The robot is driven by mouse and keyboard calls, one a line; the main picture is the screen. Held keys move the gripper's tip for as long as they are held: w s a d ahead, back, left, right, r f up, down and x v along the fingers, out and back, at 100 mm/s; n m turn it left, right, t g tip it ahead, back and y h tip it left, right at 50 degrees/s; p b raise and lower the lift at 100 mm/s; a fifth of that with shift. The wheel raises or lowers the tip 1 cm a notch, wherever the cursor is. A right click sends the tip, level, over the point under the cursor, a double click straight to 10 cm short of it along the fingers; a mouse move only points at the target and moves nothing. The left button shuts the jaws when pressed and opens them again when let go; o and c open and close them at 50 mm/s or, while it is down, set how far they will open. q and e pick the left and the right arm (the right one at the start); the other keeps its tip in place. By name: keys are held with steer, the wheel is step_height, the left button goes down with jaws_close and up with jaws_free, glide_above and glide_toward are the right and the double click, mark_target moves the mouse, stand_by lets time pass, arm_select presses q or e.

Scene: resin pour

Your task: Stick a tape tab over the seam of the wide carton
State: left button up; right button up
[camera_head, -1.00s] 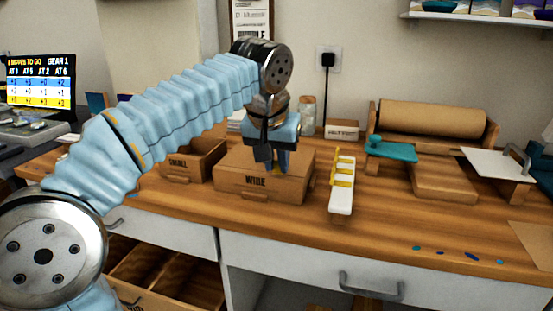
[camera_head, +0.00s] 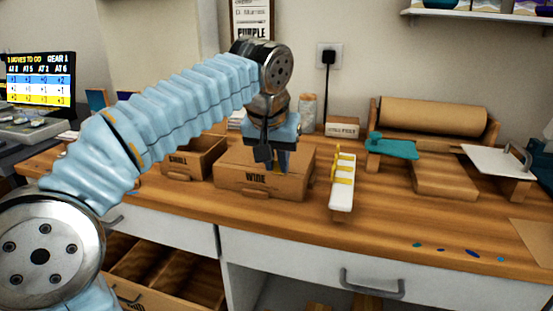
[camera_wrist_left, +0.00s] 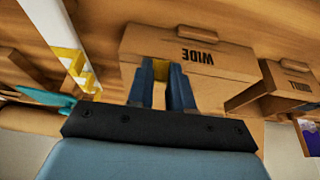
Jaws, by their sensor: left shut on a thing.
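The wide carton (camera_head: 233,182) stands closed on the wooden bench, with the word WIDE on its front; it also shows in the left wrist view (camera_wrist_left: 215,58). My left gripper (camera_head: 280,168) points down at the right part of the carton's top. In the left wrist view its blue fingers (camera_wrist_left: 161,88) are shut on a small yellow tape tab (camera_wrist_left: 160,69). The tab is at the carton's top; whether it touches cannot be told. The white tape strip holder (camera_head: 343,190) with yellow tabs lies right of the carton. My right gripper is out of view.
The open small carton (camera_head: 178,168) stands left of the wide one. A brown paper roll (camera_head: 432,117), a teal tool (camera_head: 392,147) and a white plate (camera_head: 497,162) are at the right. The front right bench top (camera_head: 400,225) is mostly clear. A drawer stands open below left.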

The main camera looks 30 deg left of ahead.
arm_select(q)
steer(key=shift+f, duration=0.3)
stand_by(0.5)
steer(key=o, duration=0.9)
steer(key=shift+r+p, duration=2.05)
steer(key=shift+r, duration=2)
